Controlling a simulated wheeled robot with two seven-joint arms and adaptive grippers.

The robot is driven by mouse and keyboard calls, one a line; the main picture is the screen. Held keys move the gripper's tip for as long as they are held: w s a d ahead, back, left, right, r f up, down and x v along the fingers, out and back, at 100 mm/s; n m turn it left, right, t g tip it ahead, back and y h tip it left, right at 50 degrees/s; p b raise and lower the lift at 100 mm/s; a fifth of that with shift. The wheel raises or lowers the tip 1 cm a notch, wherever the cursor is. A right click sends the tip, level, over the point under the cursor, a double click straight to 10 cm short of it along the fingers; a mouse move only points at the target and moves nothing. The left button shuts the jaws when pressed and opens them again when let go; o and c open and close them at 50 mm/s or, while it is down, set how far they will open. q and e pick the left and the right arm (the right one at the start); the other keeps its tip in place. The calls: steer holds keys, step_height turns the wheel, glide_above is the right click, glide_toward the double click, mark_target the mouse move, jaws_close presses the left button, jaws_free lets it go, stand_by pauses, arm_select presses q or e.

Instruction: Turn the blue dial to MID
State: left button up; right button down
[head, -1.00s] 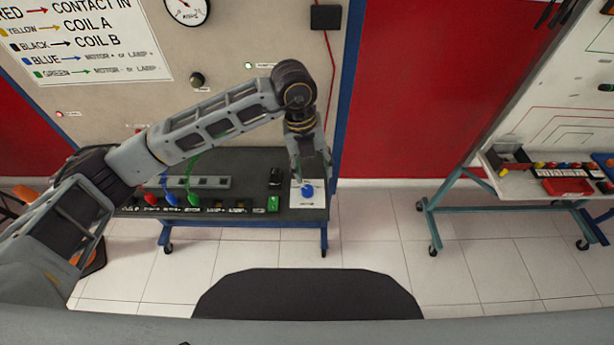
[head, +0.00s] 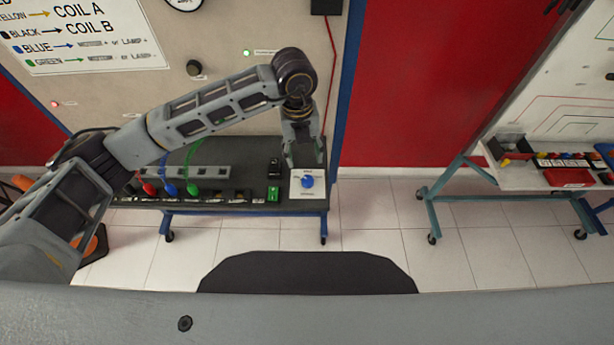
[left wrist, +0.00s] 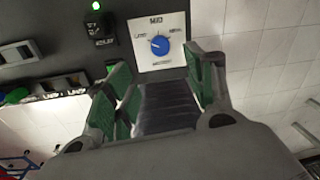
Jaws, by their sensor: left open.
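The blue dial (head: 307,181) sits on a white plate (head: 309,193) at the right end of the dark bench. In the left wrist view the blue dial (left wrist: 160,44) is at the middle of its plate, with MID printed at the top and a label on either side. Its light pointer mark appears to aim to the left, toward the left label. My left gripper (head: 304,163) is just behind and above the dial in the head view. In the left wrist view my left gripper (left wrist: 155,75) is open, its green-padded fingers apart and empty, clear of the dial. My right gripper is not in view.
A black switch (left wrist: 100,29) with a lit green lamp stands left of the plate. A green button (head: 273,194) and red, blue and green plugs with cables are along the bench (head: 240,160). A second trolley (head: 530,178) stands at the right. White floor lies between.

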mark_target(307, 179)
arm_select(q)
steer(key=f, duration=0.4)
steer(key=f+p, duration=0.1)
steer(key=f, duration=0.3)
steer(key=d+f+p, duration=0.1)
steer(key=f, duration=0.3)
steer(key=shift+c, duration=0.4)
steer(key=c, duration=0.9)
steer(key=shift+c, duration=0.2)
